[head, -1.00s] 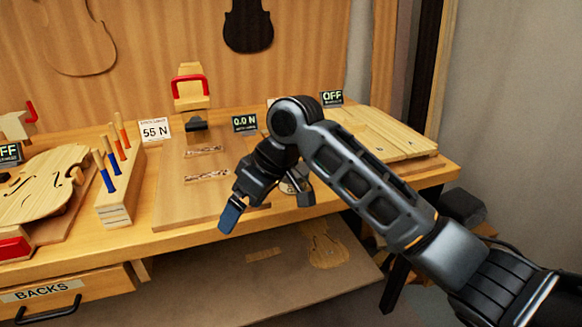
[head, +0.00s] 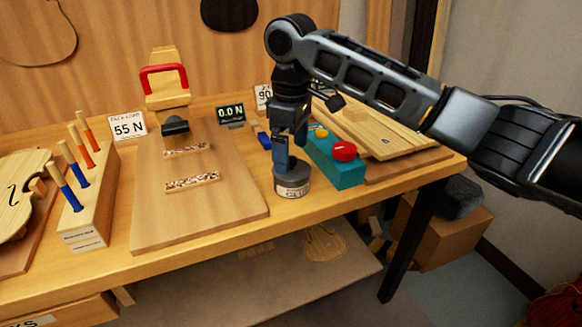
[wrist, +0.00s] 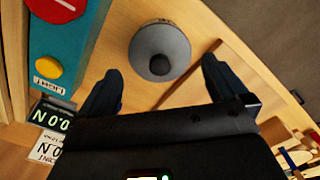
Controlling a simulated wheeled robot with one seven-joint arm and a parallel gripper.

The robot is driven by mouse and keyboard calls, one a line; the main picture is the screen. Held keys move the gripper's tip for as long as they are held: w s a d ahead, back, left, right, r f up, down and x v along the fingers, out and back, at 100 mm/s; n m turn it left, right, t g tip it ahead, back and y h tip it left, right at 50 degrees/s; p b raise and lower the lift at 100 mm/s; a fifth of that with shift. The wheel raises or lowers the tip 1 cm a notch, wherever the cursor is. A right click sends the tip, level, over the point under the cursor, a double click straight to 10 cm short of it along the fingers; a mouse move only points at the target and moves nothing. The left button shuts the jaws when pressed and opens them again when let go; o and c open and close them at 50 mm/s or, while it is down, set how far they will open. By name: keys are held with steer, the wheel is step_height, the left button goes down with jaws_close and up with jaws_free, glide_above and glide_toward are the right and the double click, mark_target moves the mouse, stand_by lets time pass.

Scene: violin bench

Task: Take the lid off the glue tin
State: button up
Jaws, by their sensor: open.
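The glue tin (head: 293,188) is a small round grey tin with a pale label, standing on the bench near its front edge. In the wrist view its grey round lid (wrist: 148,37) is on top, with a dark round knob (wrist: 160,65) in the middle. My gripper (head: 290,155) points down over the tin, and its near finger hides part of the lid in the head view. In the wrist view my gripper (wrist: 162,72) is open, with one blue-padded finger on either side of the knob. Neither finger appears to touch it.
A teal box (head: 338,170) with a red button (head: 344,151) stands close right of the tin. A wooden board (head: 223,205) lies to the left, with a peg block (head: 90,215) beyond it. A 0.0 N display (head: 231,114) stands behind.

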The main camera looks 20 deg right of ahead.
mark_target(292, 158)
step_height(292, 158, down, 3)
steer(key=shift+f, duration=0.15)
steer(key=c, duration=0.7)
